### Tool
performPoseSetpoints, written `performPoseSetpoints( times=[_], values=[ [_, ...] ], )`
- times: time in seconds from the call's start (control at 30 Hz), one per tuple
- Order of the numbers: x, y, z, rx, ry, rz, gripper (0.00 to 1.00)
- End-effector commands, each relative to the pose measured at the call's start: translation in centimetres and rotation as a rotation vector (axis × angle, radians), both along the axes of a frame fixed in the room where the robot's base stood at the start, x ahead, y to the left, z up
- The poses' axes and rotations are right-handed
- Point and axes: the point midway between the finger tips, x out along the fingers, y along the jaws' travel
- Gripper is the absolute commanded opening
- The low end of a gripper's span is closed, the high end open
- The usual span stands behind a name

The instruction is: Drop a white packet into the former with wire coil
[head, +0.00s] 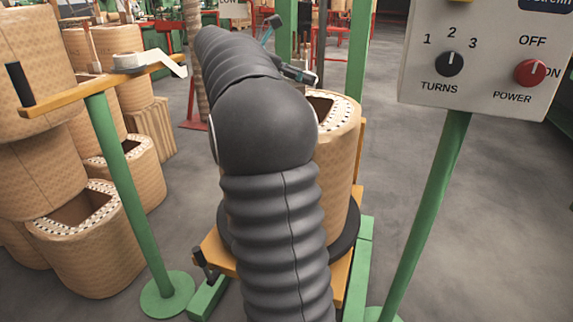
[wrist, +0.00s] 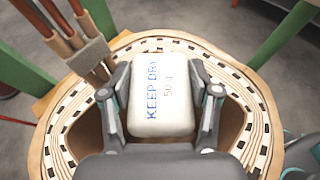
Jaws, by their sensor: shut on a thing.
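In the wrist view, my gripper (wrist: 160,100) is shut on a white packet (wrist: 165,88) marked "KEEP DRY". The packet is above the opening of the former with wire coil (wrist: 252,128), whose pale rim with dark slots runs around it. I cannot tell how far above the opening the packet is. In the head view, the former (head: 340,150) is a tan patterned cylinder on a stand, partly hidden behind my dark arm. My gripper (head: 285,60) shows only in part above its top, and the packet is hidden there.
A control box (head: 485,55) with knobs stands at the right on a green post. A yellow bar (head: 90,90) on a green post stands at the left. Several other tan formers (head: 100,240) are stacked at the left. Brown leads (wrist: 62,30) rise beside the former's rim.

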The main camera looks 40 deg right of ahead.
Motion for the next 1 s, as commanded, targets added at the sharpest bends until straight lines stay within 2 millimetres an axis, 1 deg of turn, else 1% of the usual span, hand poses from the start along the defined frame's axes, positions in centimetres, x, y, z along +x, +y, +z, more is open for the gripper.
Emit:
performPoseSetpoints(
  times=[0.03, 0.1, 0.43, 0.47, 0.5, 0.57, 0.87, 1.0],
  values=[
    [0.01, 0.01, -0.76, 0.000, -0.001, 0.001, 0.27],
    [0.01, 0.02, -0.96, 0.000, 0.000, 0.001, 0.27],
    [0.01, 0.03, -0.88, 0.000, 0.001, 0.000, 0.27],
    [0.01, 0.03, -0.88, 0.000, 0.001, 0.000, 0.67],
    [0.01, 0.02, -0.88, 0.000, 0.001, 0.000, 0.77],
    [0.01, 0.02, -0.88, 0.000, 0.001, 0.000, 0.91],
    [0.01, 0.04, -0.90, 0.000, 0.001, 0.000, 0.91],
    [0.25, 0.57, -0.66, 0.000, 0.001, 0.001, 0.91]
  ],
)
